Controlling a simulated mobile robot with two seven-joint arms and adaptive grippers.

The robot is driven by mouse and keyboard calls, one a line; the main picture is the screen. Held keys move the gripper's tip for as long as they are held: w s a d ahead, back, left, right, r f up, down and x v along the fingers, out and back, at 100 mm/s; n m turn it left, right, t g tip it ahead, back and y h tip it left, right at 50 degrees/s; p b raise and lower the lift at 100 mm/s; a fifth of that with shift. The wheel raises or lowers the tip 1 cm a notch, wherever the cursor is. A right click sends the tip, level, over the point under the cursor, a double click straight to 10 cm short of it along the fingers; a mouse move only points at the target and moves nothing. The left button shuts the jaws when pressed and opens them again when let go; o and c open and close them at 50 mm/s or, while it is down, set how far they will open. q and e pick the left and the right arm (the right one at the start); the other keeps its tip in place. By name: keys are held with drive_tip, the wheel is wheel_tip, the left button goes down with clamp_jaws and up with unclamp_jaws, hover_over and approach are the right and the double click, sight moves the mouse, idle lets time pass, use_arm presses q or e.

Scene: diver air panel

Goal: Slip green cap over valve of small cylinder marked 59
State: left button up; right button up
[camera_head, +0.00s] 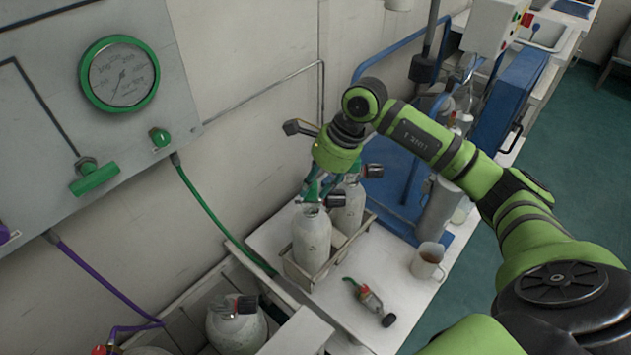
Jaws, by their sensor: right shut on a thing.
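Two small white cylinders stand side by side in a rack (298,274) on the white bench: a front one (311,243) and one behind it (348,208). Each has a black valve knob, front (335,199) and rear (373,170). No number 59 can be read on either. My right gripper (318,188) points down over the front cylinder's valve and is shut on a small green thing, which looks like the green cap (311,193). The cap is at the valve top; whether it sits over the valve or only touches it is unclear. My left gripper is not in view.
A mug (428,261) and a small fitting with a green and red end (368,298) stand or lie on the bench. Another cylinder (237,328) is below left. A gauge panel (35,130) with a green hose (205,208) is at left; a blue trolley (390,190) is behind.

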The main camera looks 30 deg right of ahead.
drive_tip(key=shift+f, duration=0.1)
drive_tip(key=o, duration=0.9)
drive_tip(key=v, duration=1.2)
drive_tip(key=shift+s, duration=0.1)
